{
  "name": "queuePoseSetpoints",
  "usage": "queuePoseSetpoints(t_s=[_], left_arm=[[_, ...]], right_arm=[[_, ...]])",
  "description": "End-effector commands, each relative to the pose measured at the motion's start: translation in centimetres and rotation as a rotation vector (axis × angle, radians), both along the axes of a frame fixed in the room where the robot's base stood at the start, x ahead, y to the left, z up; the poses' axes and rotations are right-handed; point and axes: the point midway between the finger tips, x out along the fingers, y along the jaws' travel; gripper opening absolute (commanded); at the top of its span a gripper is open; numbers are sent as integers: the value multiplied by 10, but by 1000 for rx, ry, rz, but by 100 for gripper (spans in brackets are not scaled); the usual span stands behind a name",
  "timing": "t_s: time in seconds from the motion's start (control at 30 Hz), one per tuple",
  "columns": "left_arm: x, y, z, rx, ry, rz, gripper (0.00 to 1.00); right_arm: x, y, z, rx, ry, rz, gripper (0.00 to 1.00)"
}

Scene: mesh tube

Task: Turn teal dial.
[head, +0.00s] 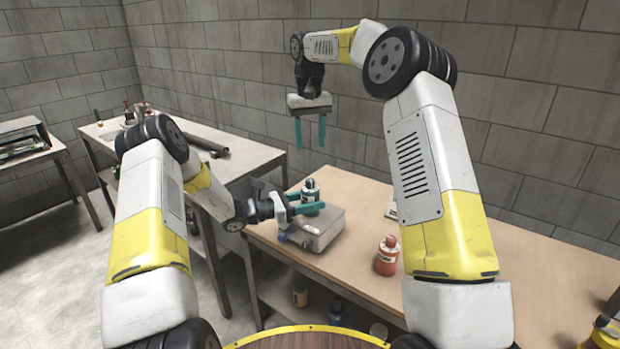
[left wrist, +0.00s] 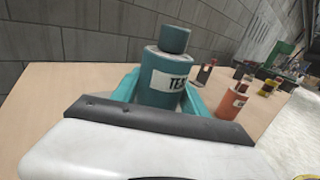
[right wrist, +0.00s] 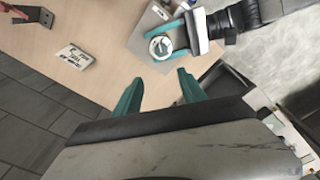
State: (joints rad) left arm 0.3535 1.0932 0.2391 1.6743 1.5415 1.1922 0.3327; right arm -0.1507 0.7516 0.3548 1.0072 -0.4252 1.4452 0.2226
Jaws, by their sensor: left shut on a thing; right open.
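A teal bottle (head: 310,187) with a dark cap stands on a grey box (head: 326,232) on the wooden table. My left gripper (head: 312,206) is shut around the bottle's body from the left. In the left wrist view the bottle (left wrist: 160,78) is upright, its label partly hidden by a finger. My right gripper (head: 310,147) is open and empty, pointing down, above and behind the bottle. In the right wrist view the bottle (right wrist: 160,47) shows from above, beyond the open fingers. A small blue knob-like part (head: 283,238) is on the box's front; I cannot tell whether it is the teal dial.
An orange bottle (head: 387,256) stands on the table right of the box. A second table (head: 235,157) with tools stands at left.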

Motion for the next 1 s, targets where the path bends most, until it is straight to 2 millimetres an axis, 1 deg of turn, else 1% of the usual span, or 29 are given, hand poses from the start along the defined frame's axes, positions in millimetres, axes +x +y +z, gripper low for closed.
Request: queuePoseSetpoints(t_s=[0.03,0.1,0.17,0.27,0.6,0.7,0.83,1.0], left_arm=[[0,0,0,0,0,0,5],[0,0,0,0,0,0,5],[0,0,0,0,0,0,5],[0,0,0,-1,0,0,5],[0,0,0,-1,0,0,5],[0,0,0,-1,0,0,5],[0,0,0,-1,0,0,5],[0,0,0,-1,0,0,5]], right_arm=[[-8,1,2,-1,25,9,48],[-14,2,1,-3,47,17,48],[-17,2,-3,-3,58,20,48],[-18,2,-15,-3,61,20,48],[-17,1,-83,-3,59,19,48],[-17,1,-98,-3,57,18,48],[-16,0,-111,-3,56,18,48],[-16,0,-117,-3,55,18,48]])
